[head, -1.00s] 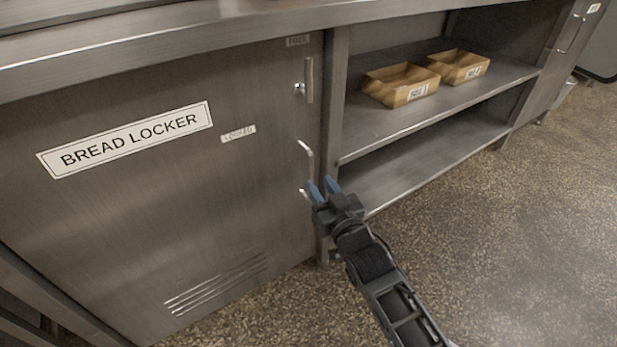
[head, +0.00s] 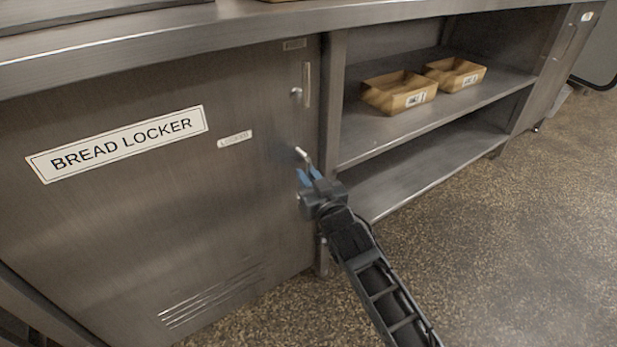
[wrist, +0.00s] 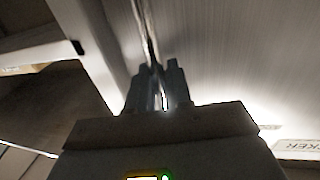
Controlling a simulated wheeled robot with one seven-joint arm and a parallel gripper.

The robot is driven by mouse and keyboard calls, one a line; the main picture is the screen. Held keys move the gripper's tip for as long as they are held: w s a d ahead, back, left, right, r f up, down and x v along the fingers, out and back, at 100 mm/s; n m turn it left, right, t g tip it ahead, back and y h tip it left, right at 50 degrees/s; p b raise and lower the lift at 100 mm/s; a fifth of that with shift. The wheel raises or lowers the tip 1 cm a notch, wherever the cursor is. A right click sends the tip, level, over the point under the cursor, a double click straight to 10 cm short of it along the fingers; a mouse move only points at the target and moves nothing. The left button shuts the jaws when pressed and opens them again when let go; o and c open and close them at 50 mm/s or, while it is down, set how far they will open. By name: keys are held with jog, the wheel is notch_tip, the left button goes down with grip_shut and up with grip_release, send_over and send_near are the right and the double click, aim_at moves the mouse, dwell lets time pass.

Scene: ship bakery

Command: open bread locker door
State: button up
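The bread locker door (head: 150,230) is a brushed steel panel at the left in the head view, with a "BREAD LOCKER" label. It looks closed in its frame. Its bent metal handle (head: 302,153) is near the right edge; the upper end shows and my gripper hides the lower part. My gripper (head: 308,175) is at the handle, its blue-tipped fingers close together. In the wrist view the fingers (wrist: 157,85) stand on either side of the handle bar (wrist: 143,25), with a narrow gap. Whether they press on it I cannot tell.
Above the handle is a small knob (head: 296,91) beside a vertical bar (head: 307,85). Open steel shelves (head: 430,150) stand to the right, with two cardboard trays (head: 400,92) (head: 455,74) on the upper one. The speckled floor (head: 500,250) at the right is clear.

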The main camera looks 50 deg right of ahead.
grip_shut()
jog(key=shift+s+a, duration=0.1)
